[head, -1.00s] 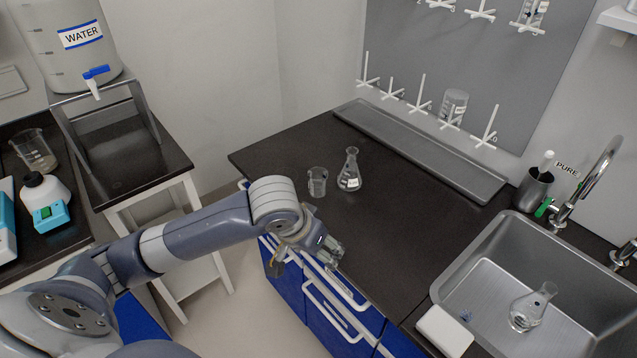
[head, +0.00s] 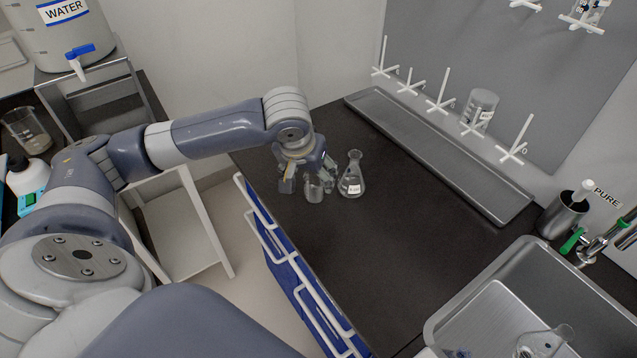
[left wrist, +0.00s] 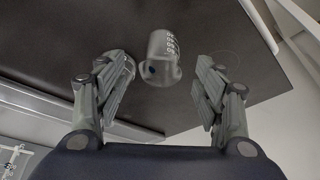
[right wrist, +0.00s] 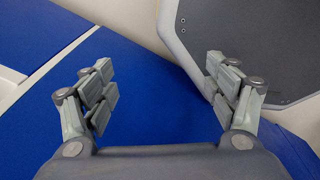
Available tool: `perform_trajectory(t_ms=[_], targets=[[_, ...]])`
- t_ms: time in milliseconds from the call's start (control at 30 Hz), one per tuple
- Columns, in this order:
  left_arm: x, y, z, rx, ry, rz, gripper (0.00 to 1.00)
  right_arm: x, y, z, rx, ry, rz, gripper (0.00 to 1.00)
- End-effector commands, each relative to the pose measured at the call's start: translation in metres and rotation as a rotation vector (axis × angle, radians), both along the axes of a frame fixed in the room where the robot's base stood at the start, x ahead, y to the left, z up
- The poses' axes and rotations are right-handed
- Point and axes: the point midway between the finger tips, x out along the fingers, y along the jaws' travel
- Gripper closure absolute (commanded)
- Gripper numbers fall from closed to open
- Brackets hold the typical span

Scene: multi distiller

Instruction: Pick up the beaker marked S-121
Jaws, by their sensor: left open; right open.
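A small clear glass beaker (head: 314,189) stands on the dark counter, just left of a conical flask (head: 352,178) with a white label. No S-121 marking is readable. My left gripper (head: 306,176) is open above the counter, its fingers around the beaker's place. In the left wrist view the beaker (left wrist: 165,58) appears between the open fingers (left wrist: 160,82), apart from both, with graduation marks on its side. The flask is partly hidden behind the left finger there. My right gripper (right wrist: 163,86) is open and empty in the right wrist view, away from the beaker.
A grey tray (head: 440,155) runs along the back under a peg rack with another glass vessel (head: 481,110). The sink (head: 485,300) is at right, with a flask (head: 545,342) in it. The counter's middle is clear. Blue drawers (head: 300,300) line its front.

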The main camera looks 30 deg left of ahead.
Motion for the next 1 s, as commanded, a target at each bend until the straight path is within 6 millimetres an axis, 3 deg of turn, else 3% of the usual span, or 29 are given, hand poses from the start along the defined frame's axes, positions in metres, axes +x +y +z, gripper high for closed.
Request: perform_trajectory(t_ms=[100, 233, 367, 600, 867, 900, 1000], targets=[[0.007, 0.002, -0.015, -0.001, 0.000, 0.001, 0.37, -0.028, -0.004, -0.001, -0.006, 0.043, 0.001, 0.20], [0.010, 0.003, -0.023, 0.000, -0.001, 0.001, 0.37, -0.042, -0.006, -0.001, -0.010, 0.062, 0.000, 0.20], [0.017, 0.006, -0.035, 0.000, 0.001, 0.000, 0.37, -0.037, -0.005, 0.003, -0.009, 0.053, 0.000, 0.20], [0.030, 0.010, -0.064, 0.001, -0.001, -0.001, 0.37, -0.005, -0.002, 0.008, -0.002, 0.004, 0.001, 0.20], [0.032, 0.011, -0.068, 0.000, -0.002, -0.002, 0.37, -0.009, -0.003, 0.008, -0.004, 0.012, 0.001, 0.20], [0.032, 0.011, -0.068, 0.000, -0.002, -0.002, 0.39, -0.011, -0.003, 0.008, -0.004, 0.017, 0.001, 0.20], [0.032, 0.011, -0.068, 0.000, -0.002, -0.002, 0.62, -0.019, -0.003, 0.007, -0.005, 0.027, 0.002, 0.20]])
